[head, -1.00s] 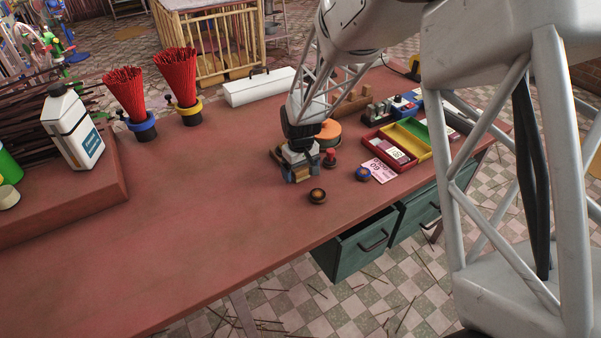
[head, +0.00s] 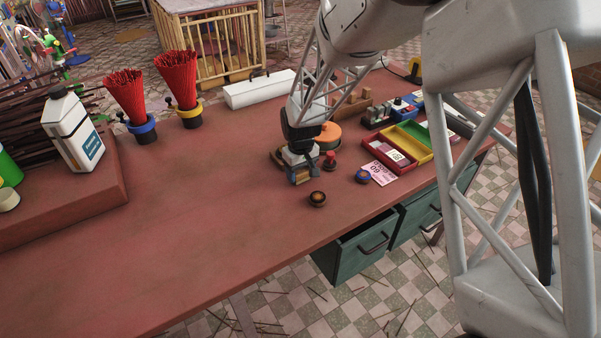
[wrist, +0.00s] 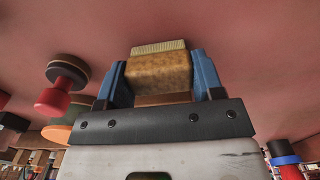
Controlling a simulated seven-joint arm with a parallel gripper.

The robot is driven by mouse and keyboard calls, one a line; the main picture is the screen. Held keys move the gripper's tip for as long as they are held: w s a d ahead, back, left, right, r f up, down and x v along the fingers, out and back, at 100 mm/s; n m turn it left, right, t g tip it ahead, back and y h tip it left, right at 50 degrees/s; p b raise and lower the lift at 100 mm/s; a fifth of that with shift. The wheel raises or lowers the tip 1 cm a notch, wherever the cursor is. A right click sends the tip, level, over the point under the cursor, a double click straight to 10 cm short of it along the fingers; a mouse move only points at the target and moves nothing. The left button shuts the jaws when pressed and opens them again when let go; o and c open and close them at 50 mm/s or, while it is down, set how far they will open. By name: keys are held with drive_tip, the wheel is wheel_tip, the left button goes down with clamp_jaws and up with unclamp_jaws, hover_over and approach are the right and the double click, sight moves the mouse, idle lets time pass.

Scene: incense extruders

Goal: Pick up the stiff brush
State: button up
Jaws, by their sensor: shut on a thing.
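The stiff brush (wrist: 160,72) is a tan block with a pale bristle edge, seen in the wrist view between my gripper's blue fingers. My gripper (head: 303,177) is shut on it, low over the red table, with the bristle end pointing away from the palm. In the head view the brush is mostly hidden by the fingers, and I cannot tell whether it touches the table.
A dark round knob-like piece (head: 317,199) lies just in front of my gripper. A red stamp-like piece (head: 330,159), an orange disc (head: 328,131) and a blue round piece (head: 362,176) are close by. Trays (head: 390,157) stand right. The table's left middle is clear.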

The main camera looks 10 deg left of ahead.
drive_tip(key=shift+r, duration=0.55)
wheel_tip(320, 180, up, 2)
drive_tip(key=shift+r, duration=0.1)
drive_tip(key=s+d, duration=0.2)
drive_tip(key=s, duration=0.2)
drive_tip(key=s+d+r, duration=0.1)
drive_tip(key=s+d, duration=0.2)
drive_tip(key=s, duration=0.2)
drive_tip(key=s+d, duration=0.2)
drive_tip(key=s, duration=0.3)
drive_tip(key=shift+d+r, duration=0.2)
drive_tip(key=shift+d, duration=0.05)
drive_tip(key=shift+o, duration=1.4)
drive_tip(key=shift+c, duration=1)
approach(301, 170)
drive_tip(key=w+a+r, duration=0.2)
drive_tip(key=w+a, duration=0.4)
drive_tip(key=w, duration=0.1)
drive_tip(key=shift+s+d, duration=0.1)
drive_tip(key=shift+d, duration=0.1)
